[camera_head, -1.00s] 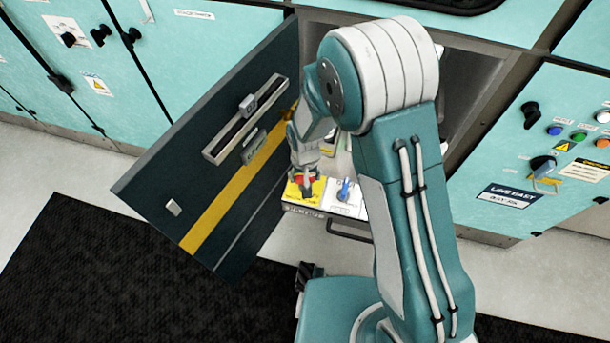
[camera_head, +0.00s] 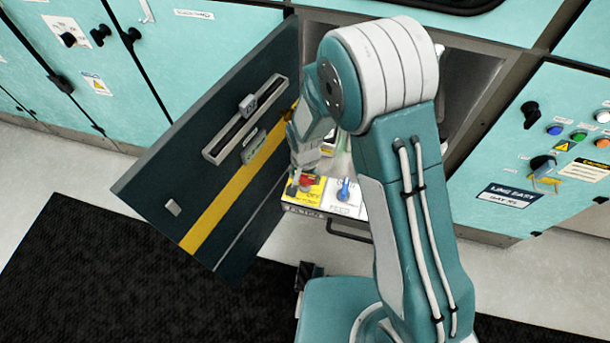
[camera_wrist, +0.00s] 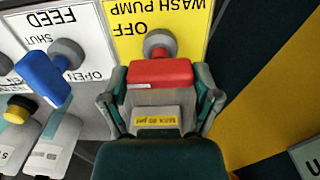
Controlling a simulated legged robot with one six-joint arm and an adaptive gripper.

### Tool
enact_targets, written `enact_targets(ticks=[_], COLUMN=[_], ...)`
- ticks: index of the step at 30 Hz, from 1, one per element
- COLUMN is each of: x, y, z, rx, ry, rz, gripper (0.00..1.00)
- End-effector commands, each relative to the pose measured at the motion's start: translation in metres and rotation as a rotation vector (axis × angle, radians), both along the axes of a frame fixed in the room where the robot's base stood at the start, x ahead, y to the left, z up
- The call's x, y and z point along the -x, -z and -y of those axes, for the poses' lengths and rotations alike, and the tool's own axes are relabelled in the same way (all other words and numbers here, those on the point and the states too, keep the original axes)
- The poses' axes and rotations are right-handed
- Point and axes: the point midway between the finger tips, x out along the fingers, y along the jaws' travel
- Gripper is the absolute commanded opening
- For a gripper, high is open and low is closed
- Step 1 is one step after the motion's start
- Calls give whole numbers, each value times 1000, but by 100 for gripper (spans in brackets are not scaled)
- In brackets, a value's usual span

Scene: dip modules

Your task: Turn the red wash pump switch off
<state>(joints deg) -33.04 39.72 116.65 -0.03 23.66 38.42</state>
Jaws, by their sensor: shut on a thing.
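The red wash pump switch (camera_wrist: 160,72) has a red handle on a round grey base, mounted on a yellow plate (camera_wrist: 122,18) in the wrist view. The plate reads WASH PUMP and OFF, upside down in this view. My gripper (camera_wrist: 160,90) is shut on the red handle, with one finger on each side of it. In the head view the red handle (camera_head: 309,181) shows beside my gripper (camera_head: 300,178), just above the yellow plate. My gripper hides part of the switch there. Any ON marking is hidden.
A blue FEED switch (camera_wrist: 42,77), marked SHUT and OPEN, sits close beside the red one. An open dark door (camera_head: 215,150) stands close to my gripper's left. A handle bar (camera_head: 350,231) runs below the panel.

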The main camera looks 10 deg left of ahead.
Motion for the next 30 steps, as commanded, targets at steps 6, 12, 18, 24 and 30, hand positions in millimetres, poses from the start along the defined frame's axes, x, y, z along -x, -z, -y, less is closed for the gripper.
enact_targets(ticks=[6,12,18,24,30], x=[1,0,0,-1,-1], y=[1,0,0,-15,-56], z=[0,0,1,0,-1], rx=[0,0,-1,-4,-4], ry=[2,1,1,0,0], rz=[-2,-1,0,4,5], gripper=[93,100,100,100,100])
